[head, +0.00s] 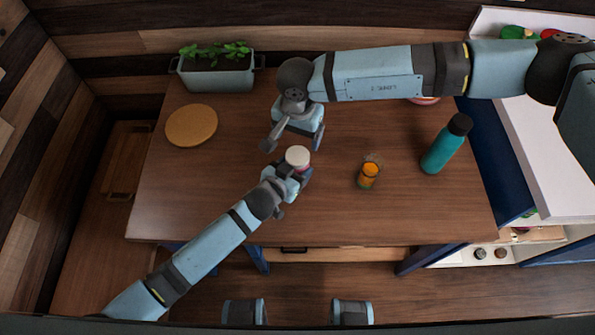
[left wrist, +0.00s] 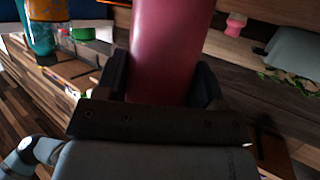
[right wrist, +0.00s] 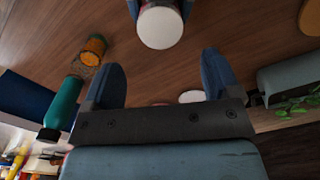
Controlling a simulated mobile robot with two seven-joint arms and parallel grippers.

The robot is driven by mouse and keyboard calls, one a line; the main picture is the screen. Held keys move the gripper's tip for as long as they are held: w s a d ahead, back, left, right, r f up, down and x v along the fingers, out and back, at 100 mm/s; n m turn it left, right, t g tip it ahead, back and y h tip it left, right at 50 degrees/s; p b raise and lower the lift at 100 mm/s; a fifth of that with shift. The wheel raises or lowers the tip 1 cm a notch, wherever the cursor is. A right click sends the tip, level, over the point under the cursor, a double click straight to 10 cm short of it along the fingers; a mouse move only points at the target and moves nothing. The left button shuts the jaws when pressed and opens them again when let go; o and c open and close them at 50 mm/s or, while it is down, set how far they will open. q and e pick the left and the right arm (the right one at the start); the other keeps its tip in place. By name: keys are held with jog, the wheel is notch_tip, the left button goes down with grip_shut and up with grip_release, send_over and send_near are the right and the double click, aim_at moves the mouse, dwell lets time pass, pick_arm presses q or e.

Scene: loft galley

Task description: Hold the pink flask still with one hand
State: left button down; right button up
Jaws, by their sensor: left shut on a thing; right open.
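The pink flask (head: 298,155) has a pale round cap and stands on the wooden table. My left gripper (head: 297,172) is shut on the flask from the near side. In the left wrist view the flask's pink body (left wrist: 170,45) fills the space between the fingers. My right gripper (head: 293,141) is open and empty, just beyond the flask, with its fingers pointing toward it. In the right wrist view the cap (right wrist: 160,27) lies ahead of the open fingertips, apart from them. Most of the body is hidden there.
A glass with orange contents (head: 368,175) and a teal bottle (head: 445,146) stand to the right. A round wooden board (head: 191,126) and a planter (head: 217,75) are at the left and back. The table's front left (head: 170,205) is clear.

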aim_at(297, 155)
jog(key=shift+f, duration=0.1)
jog(key=shift+f, duration=3.95)
jog(key=shift+c, duration=0.5)
jog(key=c, duration=0.8)
jog(key=shift+m, duration=0.9)
jog(key=shift+c, duration=0.3)
jog(key=o, duration=1.1)
notch_tip(297, 155, up, 12)
jog(key=shift+r, duration=0.1)
